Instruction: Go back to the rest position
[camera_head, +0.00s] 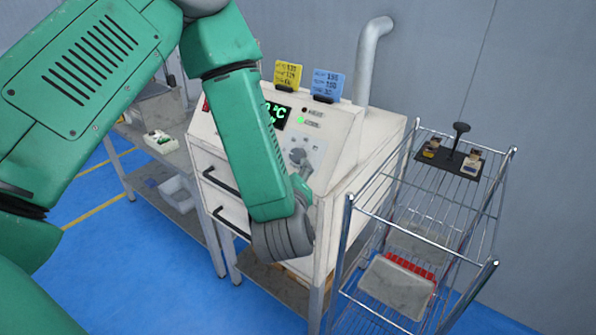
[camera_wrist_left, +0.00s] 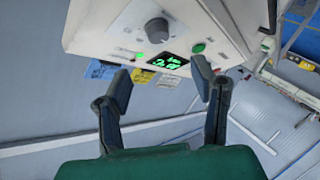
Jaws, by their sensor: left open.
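My left arm comes in from the left in the head view and bends down in front of a white machine (camera_head: 345,135). Its grey wrist (camera_head: 283,237) is by the machine's front right edge. The fingers are hidden from the head view. In the left wrist view my left gripper (camera_wrist_left: 160,70) is open, with its two dark fingers apart and nothing between them. Beyond the fingers is the machine's panel with a dark knob (camera_wrist_left: 157,29) and a green-lit display (camera_wrist_left: 166,62). My right gripper is in neither view.
A wire rack (camera_head: 352,215) stands close to the right of the machine, with a dark tray (camera_head: 438,168) on top. A workbench (camera_head: 182,160) stands left. Yellow (camera_head: 288,75) and blue (camera_head: 328,85) cards stand on the machine. Blue floor shows at lower left.

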